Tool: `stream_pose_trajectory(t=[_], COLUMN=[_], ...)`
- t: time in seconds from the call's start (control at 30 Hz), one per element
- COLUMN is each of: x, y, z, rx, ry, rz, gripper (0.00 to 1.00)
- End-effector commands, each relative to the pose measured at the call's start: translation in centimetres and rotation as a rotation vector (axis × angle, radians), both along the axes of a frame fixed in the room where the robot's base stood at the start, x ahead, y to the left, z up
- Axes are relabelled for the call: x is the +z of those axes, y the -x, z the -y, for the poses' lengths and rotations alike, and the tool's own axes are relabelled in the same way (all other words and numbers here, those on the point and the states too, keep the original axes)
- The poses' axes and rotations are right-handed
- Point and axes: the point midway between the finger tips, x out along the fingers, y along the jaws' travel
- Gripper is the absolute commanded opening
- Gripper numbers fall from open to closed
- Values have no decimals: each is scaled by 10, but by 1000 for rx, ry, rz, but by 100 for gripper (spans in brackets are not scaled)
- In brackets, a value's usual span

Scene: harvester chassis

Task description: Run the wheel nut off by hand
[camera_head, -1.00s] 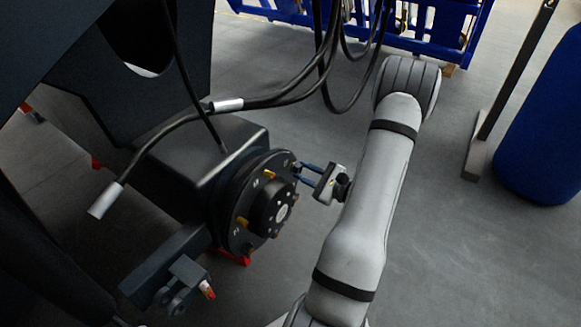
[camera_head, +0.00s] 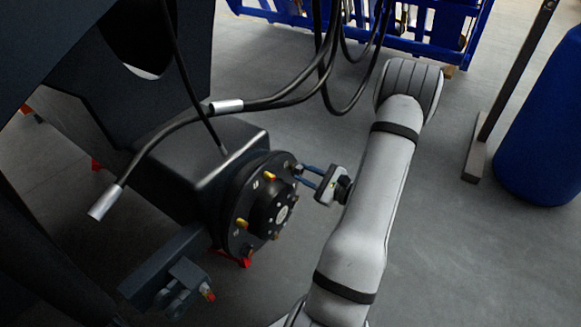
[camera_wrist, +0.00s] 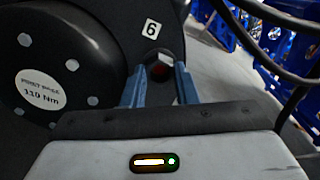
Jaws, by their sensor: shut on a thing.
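The wheel hub (camera_head: 283,213) is a dark round disc with a raised centre and several yellow-tipped studs. My gripper (camera_head: 303,173) reaches in from the right at the hub's upper right edge. In the wrist view, the two blue fingers of my gripper (camera_wrist: 159,78) stand either side of the wheel nut (camera_wrist: 159,58), beside the white label "6" (camera_wrist: 150,30). The gripper is shut on the nut. Its grey faces show between the fingertips, with a dark red area below. The nut's thread and seat are hidden.
Black hoses (camera_head: 262,101) with metal ends hang above and left of the hub. A blue crate (camera_head: 400,42) stands behind, and a blue cylinder (camera_head: 545,130) at the right.

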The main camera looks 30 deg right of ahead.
Motion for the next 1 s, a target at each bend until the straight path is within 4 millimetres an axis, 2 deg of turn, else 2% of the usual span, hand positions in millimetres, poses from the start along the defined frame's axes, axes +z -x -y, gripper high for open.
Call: stream_pose_trajectory(t=[0.77,1.0], x=[0,0], y=[27,48], z=[11,20], rx=[-1,-3], ry=[0,0], rz=[0,1], gripper=[0,0])
